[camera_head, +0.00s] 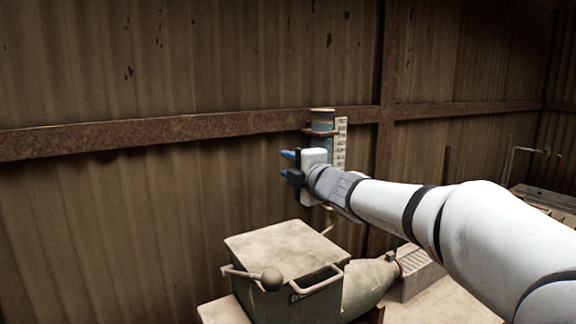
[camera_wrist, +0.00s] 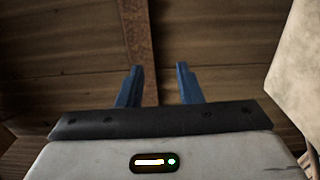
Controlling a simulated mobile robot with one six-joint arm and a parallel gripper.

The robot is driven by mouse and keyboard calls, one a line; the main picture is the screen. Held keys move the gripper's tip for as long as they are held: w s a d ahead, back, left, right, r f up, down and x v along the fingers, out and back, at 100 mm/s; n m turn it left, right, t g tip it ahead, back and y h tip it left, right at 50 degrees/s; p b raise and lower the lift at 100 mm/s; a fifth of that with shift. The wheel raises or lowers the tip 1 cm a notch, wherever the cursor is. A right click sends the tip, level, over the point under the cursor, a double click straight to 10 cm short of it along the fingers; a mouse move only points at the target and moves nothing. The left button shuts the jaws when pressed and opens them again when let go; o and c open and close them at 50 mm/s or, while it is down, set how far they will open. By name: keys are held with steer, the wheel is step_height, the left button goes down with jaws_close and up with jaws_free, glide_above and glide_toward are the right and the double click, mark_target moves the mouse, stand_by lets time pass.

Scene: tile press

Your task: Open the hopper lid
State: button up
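The hopper (camera_head: 305,307) is a greenish box low in the middle of the head view. Its pale, worn lid (camera_head: 285,243) lies flat across the top and looks shut. A loop handle (camera_head: 317,282) sits at the lid's front right edge. My gripper (camera_head: 287,164) is above and behind the lid, apart from it, with its blue fingers pointing left. In the wrist view the two fingers (camera_wrist: 158,72) stand apart with nothing between them. A pale surface (camera_wrist: 298,75) fills that view's right edge; I cannot tell whether it is the lid.
A pipe with a white scale (camera_head: 340,145) stands behind my gripper. A rusty beam (camera_head: 200,128) crosses the corrugated wall. The air above the lid looks clear.

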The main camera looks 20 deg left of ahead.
jaws_close()
stand_by(1.4)
steer(key=c, duration=0.6)
jaws_free()
steer(key=o, duration=0.6)
steer(key=b+v, duration=0.1)
steer(key=v, duration=0.7)
